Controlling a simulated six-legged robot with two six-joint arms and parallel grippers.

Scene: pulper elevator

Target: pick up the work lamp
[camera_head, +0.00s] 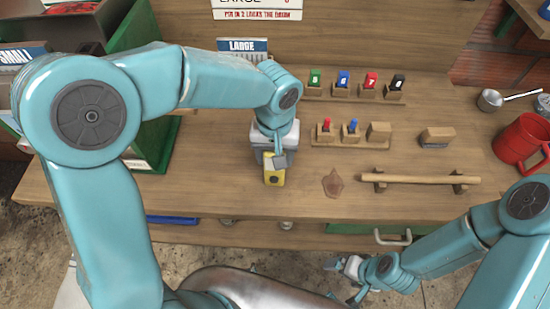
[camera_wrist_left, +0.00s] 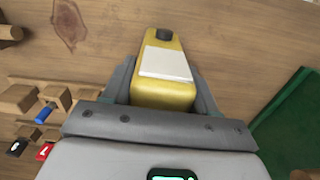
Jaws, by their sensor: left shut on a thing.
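The work lamp (camera_head: 274,177) is a small yellow block with a dark round knob, near the front edge of the wooden bench in the head view. In the left wrist view the yellow lamp (camera_wrist_left: 167,72) shows a white panel on its face and the black knob at its far end. My left gripper (camera_head: 277,160) comes down from above, and its two fingers (camera_wrist_left: 163,88) press on the lamp's sides. I cannot tell whether the lamp touches the bench. My right gripper (camera_head: 346,280) is empty in front of the bench, its fingers apart.
Numbered coloured blocks (camera_head: 343,79) stand in a rack behind, with a second rack (camera_head: 350,143) before it. A wooden rod (camera_head: 420,179) lies on two supports to the right. A red mug (camera_head: 521,141) stands at far right, a green crate (camera_head: 158,157) at left.

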